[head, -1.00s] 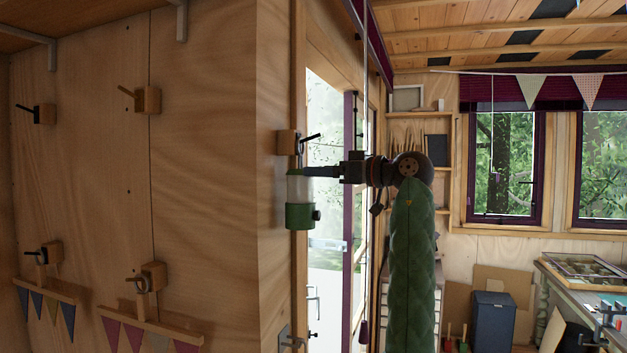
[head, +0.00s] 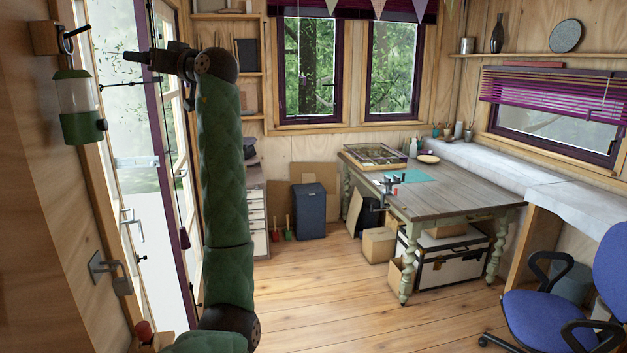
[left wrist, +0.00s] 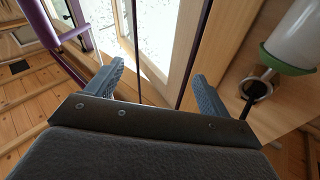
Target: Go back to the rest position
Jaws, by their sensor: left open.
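My left gripper (head: 138,57) is raised at the upper left of the head view, in front of the glazed door, at the end of my green padded arm. In the left wrist view its two fingers (left wrist: 160,85) stand wide apart with nothing between them. A green and white lantern (head: 76,105) hangs from a wooden peg block (head: 62,38) to the left of the gripper, apart from it. The lantern also shows at the right of the left wrist view (left wrist: 290,45). My right gripper is in neither view.
The door (head: 135,160) with its purple edge is close to my left arm. A worktable (head: 450,195) stands at the right, with a trunk (head: 450,268) under it and a blue chair (head: 550,318) in front. A dark bin (head: 309,212) stands at the back. The middle floor is clear.

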